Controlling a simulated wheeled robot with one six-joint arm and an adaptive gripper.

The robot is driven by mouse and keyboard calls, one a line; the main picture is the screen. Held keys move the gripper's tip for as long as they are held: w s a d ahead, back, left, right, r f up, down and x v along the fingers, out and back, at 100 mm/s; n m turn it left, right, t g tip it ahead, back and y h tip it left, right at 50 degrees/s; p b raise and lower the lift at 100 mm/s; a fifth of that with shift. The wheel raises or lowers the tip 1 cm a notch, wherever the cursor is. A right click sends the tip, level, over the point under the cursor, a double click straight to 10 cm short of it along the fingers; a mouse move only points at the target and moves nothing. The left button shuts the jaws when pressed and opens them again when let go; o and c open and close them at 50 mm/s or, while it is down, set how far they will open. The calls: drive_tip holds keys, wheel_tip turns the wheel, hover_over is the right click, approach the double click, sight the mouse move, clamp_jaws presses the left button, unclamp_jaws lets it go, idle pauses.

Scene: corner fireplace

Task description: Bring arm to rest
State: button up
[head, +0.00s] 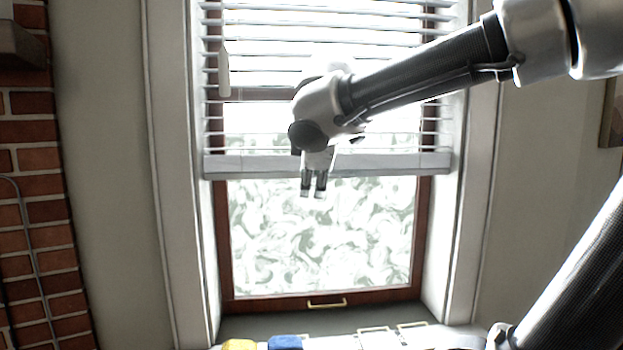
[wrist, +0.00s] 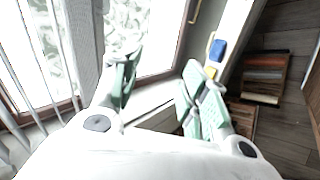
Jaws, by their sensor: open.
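My gripper (head: 313,190) hangs from my raised arm in front of the window in the head view, with its fingers pointing down. In the wrist view my gripper (wrist: 157,95) has its two green-padded fingers spread apart, with nothing between them. It is open and empty. My arm reaches in from the upper right of the head view, and a lower part of my arm shows at the bottom right.
A window (head: 320,240) with half-raised blinds (head: 300,165) stands behind my gripper. Below is a white surface with a yellow item (head: 240,345) and a blue item (head: 285,342). A brick wall (head: 35,210) is at the left. The wrist view shows wooden floor (wrist: 290,45).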

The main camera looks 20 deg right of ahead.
drive_tip(key=s+d+f+m+g, duration=0.1)
drive_tip(key=s+d+f+m, duration=0.2)
drive_tip(key=s, duration=0.3)
drive_tip(key=s+d+f+m+g+y, duration=0.1)
drive_tip(key=s+d+f+m+g, duration=0.1)
drive_tip(key=s+d+f+m, duration=0.2)
drive_tip(key=s+d+f+m+g+y, duration=0.1)
drive_tip(key=s+d+f+m, duration=0.2)
drive_tip(key=s+f+m, duration=0.3)
drive_tip(key=shift+s+d+f+m+g, duration=0.25)
drive_tip(key=shift+s+d+m+g, duration=0.1)
drive_tip(key=shift+s, duration=1.1)
